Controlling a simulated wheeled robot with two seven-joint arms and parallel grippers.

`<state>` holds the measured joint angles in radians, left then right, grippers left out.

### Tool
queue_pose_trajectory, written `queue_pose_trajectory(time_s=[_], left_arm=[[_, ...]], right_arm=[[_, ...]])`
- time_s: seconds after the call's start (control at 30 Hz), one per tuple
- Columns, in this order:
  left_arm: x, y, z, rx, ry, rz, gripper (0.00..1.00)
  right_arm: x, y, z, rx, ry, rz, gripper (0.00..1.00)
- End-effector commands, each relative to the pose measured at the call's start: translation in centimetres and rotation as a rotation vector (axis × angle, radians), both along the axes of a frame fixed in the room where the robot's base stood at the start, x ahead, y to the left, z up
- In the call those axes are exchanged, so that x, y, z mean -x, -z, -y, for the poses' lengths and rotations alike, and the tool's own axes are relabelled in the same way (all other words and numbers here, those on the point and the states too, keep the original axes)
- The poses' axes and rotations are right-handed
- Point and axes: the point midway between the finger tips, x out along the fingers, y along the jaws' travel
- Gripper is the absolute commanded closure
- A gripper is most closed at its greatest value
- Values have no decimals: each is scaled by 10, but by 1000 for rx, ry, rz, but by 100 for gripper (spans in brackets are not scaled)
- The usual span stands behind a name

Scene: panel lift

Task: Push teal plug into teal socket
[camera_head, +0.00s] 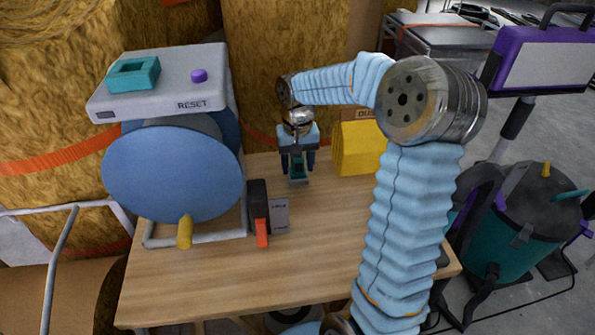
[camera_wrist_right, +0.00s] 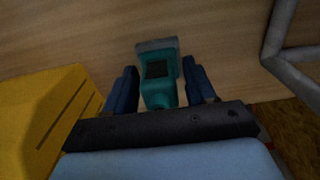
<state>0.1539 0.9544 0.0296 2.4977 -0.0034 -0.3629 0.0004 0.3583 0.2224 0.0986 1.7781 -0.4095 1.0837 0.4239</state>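The teal plug (camera_head: 298,172) is at the back of the wooden table, below my right gripper (camera_head: 298,165). In the right wrist view the plug (camera_wrist_right: 158,92) has a dark square face and lies between the two blue fingers of my right gripper (camera_wrist_right: 159,72). Narrow gaps show between the fingers and the plug, so the gripper looks open around it. I cannot tell whether the plug rests on the table. The teal socket (camera_head: 133,73), a block with a square opening, sits on the grey RESET panel at the upper left. My left gripper is out of view.
The grey panel (camera_head: 160,95) has a purple button (camera_head: 199,75) and stands above a big blue disc (camera_head: 173,172). A red-handled switch (camera_head: 262,225) is beside it. A yellow box (camera_head: 352,150) stands right of my gripper. The table's front (camera_head: 230,285) is clear.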

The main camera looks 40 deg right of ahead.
Motion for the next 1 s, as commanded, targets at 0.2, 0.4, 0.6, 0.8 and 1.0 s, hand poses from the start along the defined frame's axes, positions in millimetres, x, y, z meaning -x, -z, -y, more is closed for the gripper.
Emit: queue_pose_trajectory(time_s=[0.2, 0.4, 0.6, 0.8, 1.0], left_arm=[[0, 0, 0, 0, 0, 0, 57], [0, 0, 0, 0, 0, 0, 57], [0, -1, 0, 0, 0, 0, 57], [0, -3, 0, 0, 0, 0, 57], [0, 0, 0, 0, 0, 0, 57]], right_arm=[[0, 0, 0, 0, 0, 0, 79], [0, 0, 0, 0, 0, 1, 83], [-1, -6, 0, 1, 1, 3, 83], [-1, -32, 0, 1, 0, 5, 83], [25, -67, -14, 1, -1, 6, 83]])
